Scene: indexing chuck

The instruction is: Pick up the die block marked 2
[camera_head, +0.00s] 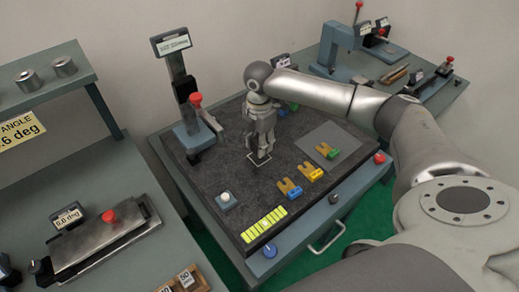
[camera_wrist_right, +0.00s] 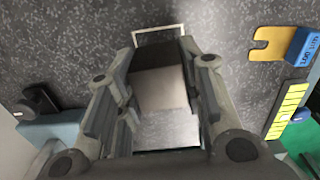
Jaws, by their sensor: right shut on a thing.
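My right gripper (camera_head: 262,150) points down over the dark speckled mat of the middle bench. In the right wrist view its two fingers (camera_wrist_right: 160,100) are shut on a block (camera_wrist_right: 162,92) with a dark far part and a pale tan face. No number can be read on the block, so I cannot tell whether it is the one marked 2. A white square outline (camera_head: 259,159) lies on the mat just below the gripper, and it shows beyond the block in the wrist view (camera_wrist_right: 158,30). The left gripper is not in view.
A post with a display (camera_head: 172,44) and red knob stands left of the gripper. Yellow forked pieces with coloured blocks (camera_head: 290,190) lie right, near a grey plate (camera_head: 322,146). A yellow segmented strip (camera_head: 264,224) and blue knob (camera_head: 269,250) are at the front.

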